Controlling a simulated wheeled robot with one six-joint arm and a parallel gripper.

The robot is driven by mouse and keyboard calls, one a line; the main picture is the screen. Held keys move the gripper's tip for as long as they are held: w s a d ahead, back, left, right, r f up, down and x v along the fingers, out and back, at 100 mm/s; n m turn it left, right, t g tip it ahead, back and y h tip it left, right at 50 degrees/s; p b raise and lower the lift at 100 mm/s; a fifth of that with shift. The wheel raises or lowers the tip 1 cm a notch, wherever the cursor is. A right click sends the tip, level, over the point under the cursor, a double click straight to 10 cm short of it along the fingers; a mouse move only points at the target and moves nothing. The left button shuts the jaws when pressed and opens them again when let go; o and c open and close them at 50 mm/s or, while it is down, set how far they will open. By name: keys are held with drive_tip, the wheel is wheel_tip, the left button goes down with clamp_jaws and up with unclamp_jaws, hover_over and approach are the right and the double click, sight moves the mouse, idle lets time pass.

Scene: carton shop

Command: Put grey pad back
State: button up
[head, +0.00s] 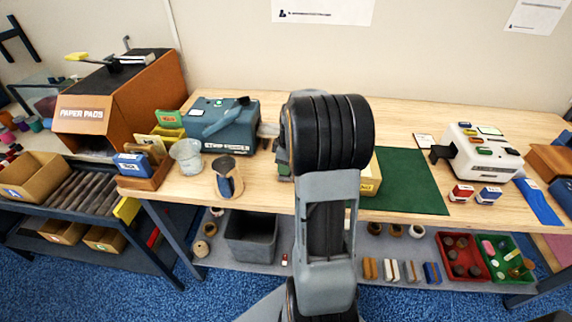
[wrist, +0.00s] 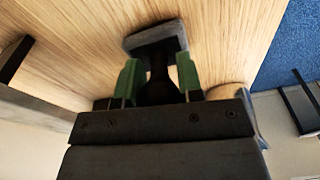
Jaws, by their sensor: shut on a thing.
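In the wrist view my gripper (wrist: 158,76) has green fingertips on either side of a dark stem. The stem joins a grey block (wrist: 150,36), which looks like the grey pad, at the far end of the fingers. The block is over the wooden bench top; I cannot tell whether it touches the wood.
The orange paper pads box (head: 125,105) is at left. Bare wood lies along the back.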

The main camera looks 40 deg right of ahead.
drive_tip(key=shift+f, duration=0.2)
drive_tip(key=o, duration=0.8)
drive_tip(key=shift+o, duration=0.2)
drive_tip(key=shift+r, duration=0.15)
